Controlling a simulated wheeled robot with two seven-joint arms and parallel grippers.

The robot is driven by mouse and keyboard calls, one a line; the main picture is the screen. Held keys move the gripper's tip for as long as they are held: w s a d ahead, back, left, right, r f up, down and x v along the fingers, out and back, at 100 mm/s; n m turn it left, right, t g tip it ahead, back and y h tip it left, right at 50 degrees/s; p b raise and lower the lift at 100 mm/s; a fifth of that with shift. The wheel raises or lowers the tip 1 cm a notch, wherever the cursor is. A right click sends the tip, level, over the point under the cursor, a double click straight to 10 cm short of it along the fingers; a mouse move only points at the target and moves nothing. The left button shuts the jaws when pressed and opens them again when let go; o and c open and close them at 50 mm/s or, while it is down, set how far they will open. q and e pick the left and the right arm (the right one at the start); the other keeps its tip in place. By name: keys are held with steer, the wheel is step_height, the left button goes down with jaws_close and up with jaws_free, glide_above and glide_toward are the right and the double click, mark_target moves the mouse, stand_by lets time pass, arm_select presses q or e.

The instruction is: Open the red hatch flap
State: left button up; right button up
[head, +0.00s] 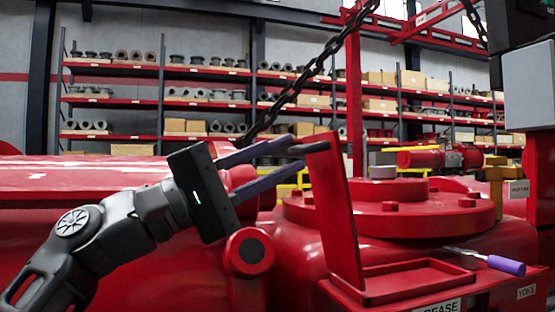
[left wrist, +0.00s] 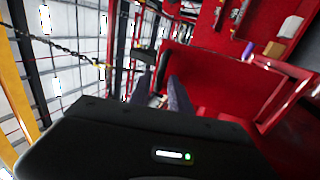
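The red hatch flap (head: 337,215) stands nearly upright, hinged at the left side of an open shallow red box (head: 425,278) labelled GREASE. A dark handle (head: 310,147) sticks out leftward from the flap's top edge. My left gripper (head: 299,153) is open, its two fingers apart and pointing at the handle, whose end lies near or between the fingertips. Contact cannot be told. In the left wrist view, the fingers (left wrist: 163,90) point toward the red flap (left wrist: 212,72). My right gripper is not in view.
A screwdriver with a purple handle (head: 505,265) lies right of the box. A bolted round red cover (head: 390,212) sits behind the flap. A chain (head: 305,75) hangs diagonally above the gripper. A red cylindrical end (head: 249,252) is below it. Shelves (head: 160,100) stand far back.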

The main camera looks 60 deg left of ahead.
arm_select(q)
steer(key=shift+o, duration=0.7)
steer(key=v, duration=0.8)
steer(key=shift+d, duration=0.1)
